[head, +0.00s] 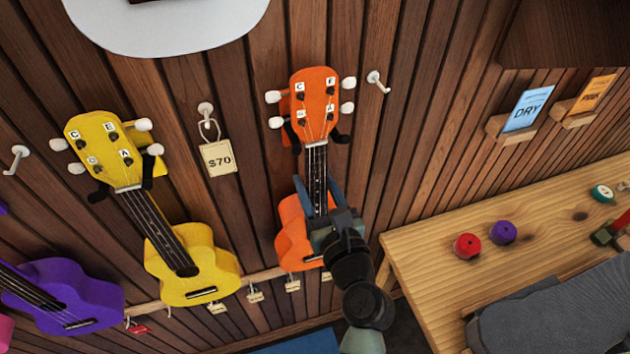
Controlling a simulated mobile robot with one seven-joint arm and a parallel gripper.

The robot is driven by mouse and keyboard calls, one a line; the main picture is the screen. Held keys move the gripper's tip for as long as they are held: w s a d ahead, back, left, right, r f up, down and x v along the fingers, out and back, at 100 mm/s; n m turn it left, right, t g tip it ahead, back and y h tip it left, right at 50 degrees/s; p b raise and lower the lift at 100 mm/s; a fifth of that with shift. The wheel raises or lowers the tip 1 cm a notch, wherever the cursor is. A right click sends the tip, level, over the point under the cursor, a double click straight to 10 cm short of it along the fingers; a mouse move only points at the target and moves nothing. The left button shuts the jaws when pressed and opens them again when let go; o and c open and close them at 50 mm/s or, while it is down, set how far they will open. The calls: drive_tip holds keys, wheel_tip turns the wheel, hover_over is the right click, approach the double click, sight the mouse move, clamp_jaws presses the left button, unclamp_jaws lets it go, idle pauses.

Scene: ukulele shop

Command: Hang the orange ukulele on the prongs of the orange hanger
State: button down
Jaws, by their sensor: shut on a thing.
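The orange ukulele (314,92) is upright against the wood-plank wall, headstock up, tilted slightly. My gripper (318,188) is shut on its neck, just above the body, and the arm hides part of the body. Behind the headstock a piece of the orange hanger (284,106) shows at the left. The hanger's dark prong tips (342,138) stick out on both sides of the neck, just below the headstock. I cannot tell whether the headstock rests on the prongs or is slightly above them.
A yellow ukulele (195,262) hangs at the left, with a purple one (68,290) lower left. A $70 tag (219,158) hangs between the yellow and orange ukuleles. A white hook (377,80) is right of the headstock. A wooden bench (410,250) stands at the right.

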drive_tip(key=shift+r, duration=0.15)
drive_tip(key=shift+c, duration=1.9)
unclamp_jaws()
drive_tip(key=shift+o, duration=0.6)
drive_tip(key=shift+f, duration=0.2)
drive_tip(key=shift+s+r, duration=0.1)
drive_tip(key=shift+s, duration=0.05)
drive_tip(key=shift+v, duration=0.9)
drive_tip(key=shift+s, duration=0.1)
